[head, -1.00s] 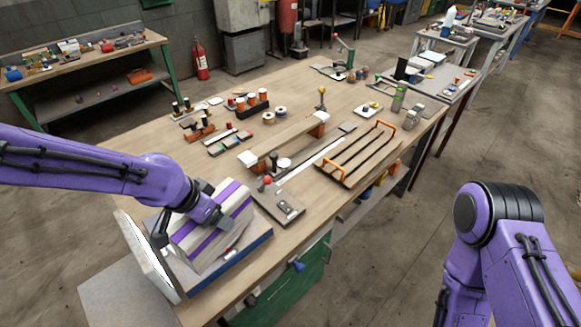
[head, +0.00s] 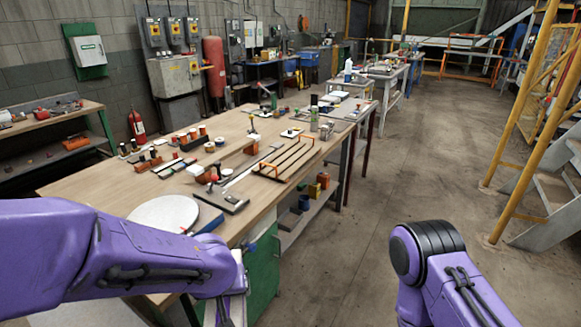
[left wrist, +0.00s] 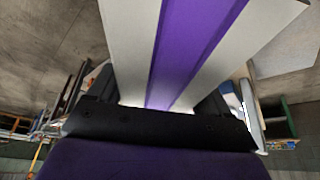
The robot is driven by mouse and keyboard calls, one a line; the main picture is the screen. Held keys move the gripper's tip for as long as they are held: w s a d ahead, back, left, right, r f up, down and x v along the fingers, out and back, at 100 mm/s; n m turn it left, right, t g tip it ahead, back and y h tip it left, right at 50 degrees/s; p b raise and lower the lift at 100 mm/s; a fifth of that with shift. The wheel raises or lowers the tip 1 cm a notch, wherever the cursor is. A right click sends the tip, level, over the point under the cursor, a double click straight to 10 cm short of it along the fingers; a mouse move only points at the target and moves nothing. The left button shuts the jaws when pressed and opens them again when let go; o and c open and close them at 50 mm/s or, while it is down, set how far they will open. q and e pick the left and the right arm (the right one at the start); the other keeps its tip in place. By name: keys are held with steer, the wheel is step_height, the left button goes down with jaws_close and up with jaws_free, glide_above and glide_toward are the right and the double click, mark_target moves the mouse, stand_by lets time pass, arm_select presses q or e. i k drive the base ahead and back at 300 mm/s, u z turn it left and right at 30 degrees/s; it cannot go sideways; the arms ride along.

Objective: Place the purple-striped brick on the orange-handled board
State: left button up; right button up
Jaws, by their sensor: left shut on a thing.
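The purple-striped brick fills the upper middle of the left wrist view (left wrist: 195,50), pale grey with a purple band along it. My left gripper (left wrist: 160,104) is shut on it. In the head view my left arm reaches to the bottom edge, off the table's near side, and hides most of the gripper and brick. The orange-handled board (head: 292,157), with wooden slats and an orange handle at each end, lies on the right part of the table. Its slats are bare. My right gripper is out of view; only its arm shows.
Several small parts and orange-topped cylinders stand farther back. The floor right of the table is open; a yellow-railed stair (head: 545,190) stands beyond.

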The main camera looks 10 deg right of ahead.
mark_target(286, 159)
steer(key=z, duration=0.75)
steer(key=i, duration=0.6)
steer(key=z, duration=1.05)
steer(key=i, duration=1.2)
steer(key=u, duration=0.45)
steer(key=i, duration=1.05)
steer(key=u, duration=1.15)
steer(key=i, duration=0.2)
steer(key=u, duration=0.2)
